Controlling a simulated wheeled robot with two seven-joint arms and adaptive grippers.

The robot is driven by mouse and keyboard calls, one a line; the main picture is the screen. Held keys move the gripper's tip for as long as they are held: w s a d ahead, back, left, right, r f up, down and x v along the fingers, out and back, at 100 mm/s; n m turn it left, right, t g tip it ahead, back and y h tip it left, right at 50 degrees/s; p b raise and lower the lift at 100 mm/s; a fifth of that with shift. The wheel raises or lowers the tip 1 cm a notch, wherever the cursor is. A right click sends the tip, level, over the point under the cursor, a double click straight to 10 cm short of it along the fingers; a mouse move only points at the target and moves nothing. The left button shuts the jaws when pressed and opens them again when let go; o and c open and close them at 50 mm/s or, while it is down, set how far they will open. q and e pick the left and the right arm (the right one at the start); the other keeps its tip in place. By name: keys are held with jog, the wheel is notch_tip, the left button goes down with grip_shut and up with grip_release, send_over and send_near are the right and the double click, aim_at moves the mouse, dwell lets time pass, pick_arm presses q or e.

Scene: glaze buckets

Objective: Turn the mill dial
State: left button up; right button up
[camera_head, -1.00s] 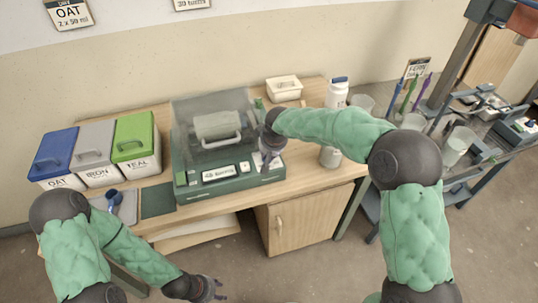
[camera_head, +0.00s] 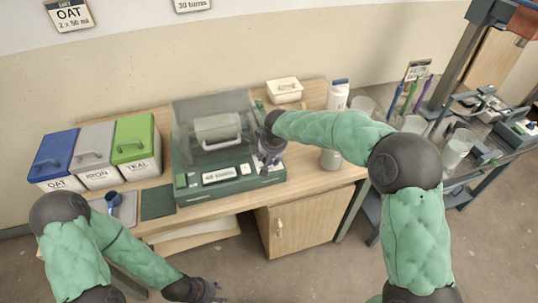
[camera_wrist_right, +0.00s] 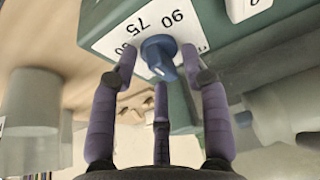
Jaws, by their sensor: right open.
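The mill (camera_head: 185,180) is a dark green machine with a clear cover on the table, with a light drum and handle inside. Its blue dial (camera_wrist_right: 158,48) sits on a white scale plate in the right wrist view, with 75 and 90 readable. My right gripper (camera_wrist_right: 160,64) is open, its purple fingers spread around the dial, two at the sides and one below. I cannot tell whether they touch it. In the head view the right gripper (camera_head: 270,160) is at the mill's right front and hides the dial. My left gripper (camera_head: 216,292) hangs low in front, away from the mill.
Blue (camera_head: 52,155), grey (camera_head: 95,150) and green (camera_head: 134,145) lidded bins stand left of the mill. A blue scoop (camera_head: 113,200) lies on a tray. A white tub (camera_head: 284,90) and a white bottle (camera_head: 337,95) are behind right. A cart with cups is far right.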

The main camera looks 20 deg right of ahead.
jog(key=v, duration=1.2)
pick_arm(q)
jog(key=shift+s, duration=0.1)
pick_arm(e)
jog(key=shift+s+f, duration=0.1)
